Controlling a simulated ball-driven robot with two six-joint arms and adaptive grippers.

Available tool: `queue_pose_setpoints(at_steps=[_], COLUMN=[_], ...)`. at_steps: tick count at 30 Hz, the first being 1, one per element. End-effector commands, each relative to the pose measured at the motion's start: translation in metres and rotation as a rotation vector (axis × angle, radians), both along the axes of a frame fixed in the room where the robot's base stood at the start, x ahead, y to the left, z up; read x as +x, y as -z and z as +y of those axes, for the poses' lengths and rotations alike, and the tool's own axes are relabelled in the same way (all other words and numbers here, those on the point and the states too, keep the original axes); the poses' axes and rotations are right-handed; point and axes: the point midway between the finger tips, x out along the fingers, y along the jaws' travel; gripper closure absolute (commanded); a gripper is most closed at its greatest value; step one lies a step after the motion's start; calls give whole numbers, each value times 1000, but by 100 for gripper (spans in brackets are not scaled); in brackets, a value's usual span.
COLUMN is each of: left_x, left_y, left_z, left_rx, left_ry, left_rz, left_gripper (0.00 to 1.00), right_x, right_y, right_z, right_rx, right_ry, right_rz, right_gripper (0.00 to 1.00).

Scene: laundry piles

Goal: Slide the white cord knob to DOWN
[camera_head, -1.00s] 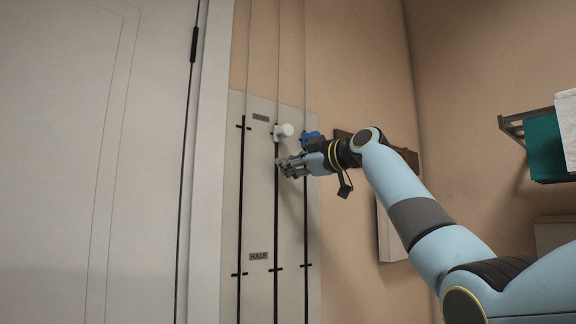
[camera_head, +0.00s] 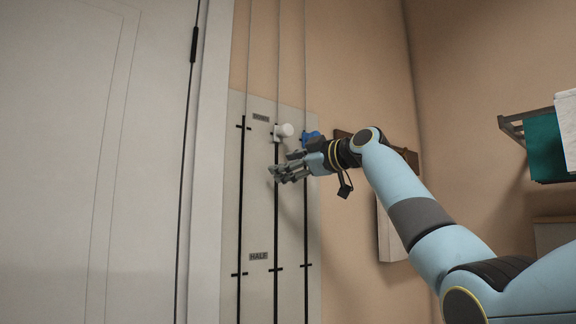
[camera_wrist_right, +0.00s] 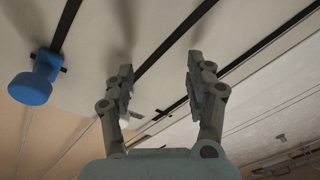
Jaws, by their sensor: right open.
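The white cord knob (camera_head: 284,130) sits at the upper part of the middle black slot on the pale wall panel (camera_head: 258,190). My right gripper (camera_head: 276,174) is open and empty, just below the white knob and in front of the middle slot, apart from the knob. In the right wrist view my right gripper (camera_wrist_right: 160,80) has its two fingers spread on either side of a dark slot. A small white piece, likely the knob (camera_wrist_right: 124,122), shows partly hidden behind the left finger. My left gripper is not in view.
A blue knob (camera_head: 311,137) is close by on the right slot; it also shows in the right wrist view (camera_wrist_right: 30,88). A HALF label (camera_head: 258,256) is lower on the panel; the upper label (camera_head: 260,117) is too small to read. A door (camera_head: 90,160) stands left.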

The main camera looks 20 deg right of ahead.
Motion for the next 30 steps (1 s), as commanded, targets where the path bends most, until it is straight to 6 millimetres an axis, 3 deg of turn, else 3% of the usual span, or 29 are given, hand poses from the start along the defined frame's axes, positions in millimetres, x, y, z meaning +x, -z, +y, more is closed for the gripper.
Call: queue_pose_setpoints(at_steps=[5,19,30], left_x=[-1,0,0], left_y=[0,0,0], left_z=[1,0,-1], left_rx=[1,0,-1], left_ry=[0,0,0], left_rz=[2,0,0], left_gripper=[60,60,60], right_x=[-10,-92,-105], right_y=[1,1,1], right_z=[-8,-53,-58], right_rx=[-1,-2,1], right_ry=[4,3,-1], right_rz=[-1,0,1], right_gripper=[45,45,45])
